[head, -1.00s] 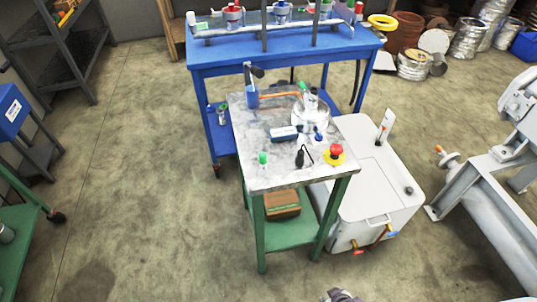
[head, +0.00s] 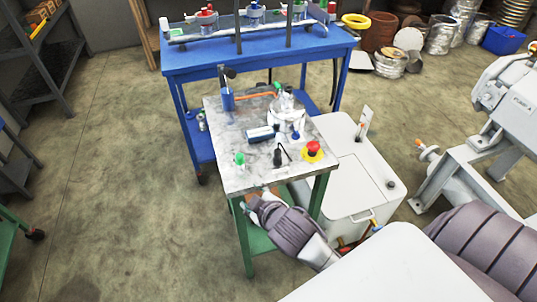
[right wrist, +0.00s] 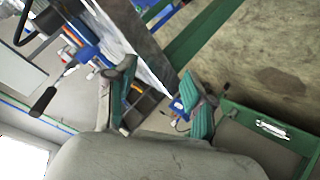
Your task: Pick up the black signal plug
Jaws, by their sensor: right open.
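The black signal plug (head: 277,157) lies on the worn metal top of the small green-legged table (head: 235,180), with a thin black cable curling from it. My right gripper (head: 258,197) is just off the table's front edge, nearer to me than the plug and apart from it. In the right wrist view its two green-padded fingers (right wrist: 160,78) stand wide apart with nothing held between them. That view is steeply tilted, and I cannot surely pick out the plug in it. My left gripper is in neither view.
A red emergency button on yellow (head: 313,151) sits right of the plug. A white cabinet (head: 350,180) adjoins the table's right side.

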